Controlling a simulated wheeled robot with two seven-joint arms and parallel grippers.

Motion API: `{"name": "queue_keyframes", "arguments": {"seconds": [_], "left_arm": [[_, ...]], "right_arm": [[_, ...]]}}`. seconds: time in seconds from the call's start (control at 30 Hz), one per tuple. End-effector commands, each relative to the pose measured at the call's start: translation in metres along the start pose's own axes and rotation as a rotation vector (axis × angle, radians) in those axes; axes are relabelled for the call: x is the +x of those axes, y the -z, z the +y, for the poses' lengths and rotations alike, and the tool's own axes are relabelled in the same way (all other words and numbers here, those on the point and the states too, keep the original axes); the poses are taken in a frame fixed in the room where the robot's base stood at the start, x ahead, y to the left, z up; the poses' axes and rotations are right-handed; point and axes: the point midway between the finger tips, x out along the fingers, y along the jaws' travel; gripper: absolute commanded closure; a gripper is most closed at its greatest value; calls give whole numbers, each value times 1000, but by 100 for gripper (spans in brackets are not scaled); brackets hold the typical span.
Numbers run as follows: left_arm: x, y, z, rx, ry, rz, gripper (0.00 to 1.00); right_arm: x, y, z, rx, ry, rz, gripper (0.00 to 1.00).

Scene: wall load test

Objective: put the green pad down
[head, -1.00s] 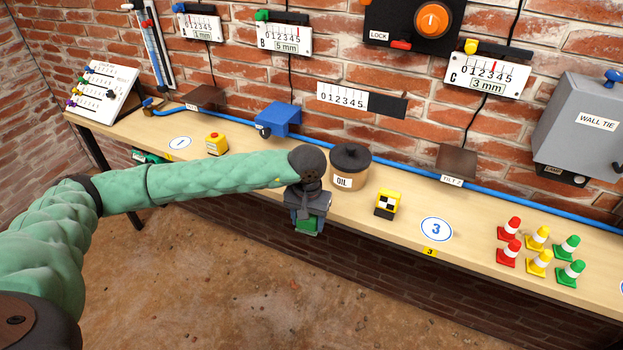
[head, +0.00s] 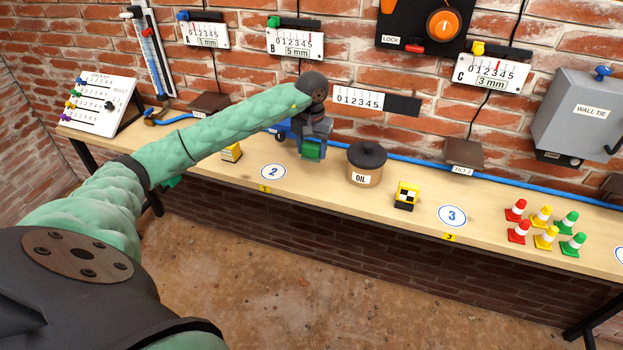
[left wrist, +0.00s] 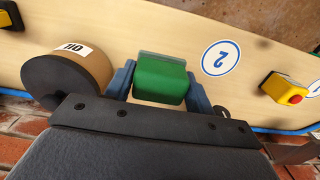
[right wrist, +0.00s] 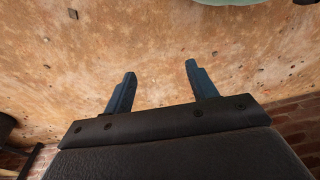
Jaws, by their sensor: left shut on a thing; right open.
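The green pad (head: 312,149) is a small block between the fingers of my left gripper (head: 309,147). In the left wrist view the blue fingers clasp the pad (left wrist: 161,80) on both sides. In the head view it shows above the bench, between the number 2 disc (head: 273,172) and the oil pot (head: 367,163). I cannot tell how high it is above the bench top. My right gripper (right wrist: 155,85) is open and empty in the right wrist view, over the brown floor. It does not show in the head view.
The oil pot stands close to the right of the left gripper. A yellow-black target block (head: 406,196), the number 3 disc (head: 452,215) and several small cones (head: 542,229) are farther right. A blue pipe (head: 430,176) runs along the wall. Bench top (head: 325,195) is bare in front of the pot.

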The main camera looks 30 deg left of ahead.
Motion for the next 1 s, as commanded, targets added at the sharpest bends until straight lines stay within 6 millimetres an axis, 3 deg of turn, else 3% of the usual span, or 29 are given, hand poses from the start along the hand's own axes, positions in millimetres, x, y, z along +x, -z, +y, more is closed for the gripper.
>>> {"name": "queue_keyframes", "arguments": {"seconds": [0.4,1.0], "left_arm": [[51,-1,-2,-1,-1,-5,74],[96,0,-1,-1,-1,-2,74]], "right_arm": [[48,-24,15,-14,-21,26,43],[83,-52,30,-27,-37,53,43]]}}
